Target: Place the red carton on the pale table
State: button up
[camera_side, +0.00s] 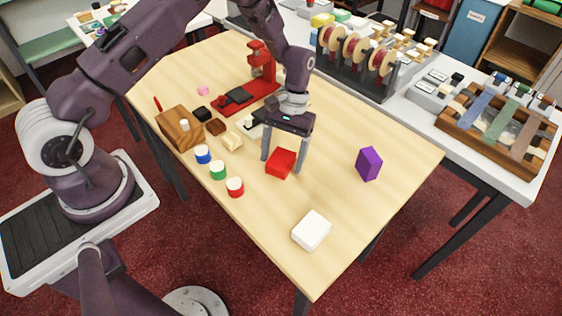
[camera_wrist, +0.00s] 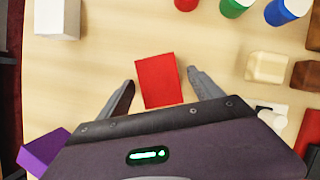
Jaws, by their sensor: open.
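The red carton (camera_side: 281,163) is a small red box on the pale wooden table (camera_side: 350,200), near its middle. In the wrist view the red carton (camera_wrist: 159,80) lies between and slightly ahead of my fingers. My gripper (camera_side: 284,165) is open, its two fingers pointing down on either side of the carton. In the wrist view a gap shows between the carton and each finger of my gripper (camera_wrist: 162,88). I cannot tell whether the fingertips touch the table.
A white box (camera_side: 312,230) stands toward the front and a purple box (camera_side: 369,164) to the right. Blue, green and red white-topped jars (camera_side: 218,170) stand left, near a wooden block (camera_side: 180,127). A red press (camera_side: 250,85) is behind. The table's right part is mostly clear.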

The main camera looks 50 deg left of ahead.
jog(key=c, duration=1.6)
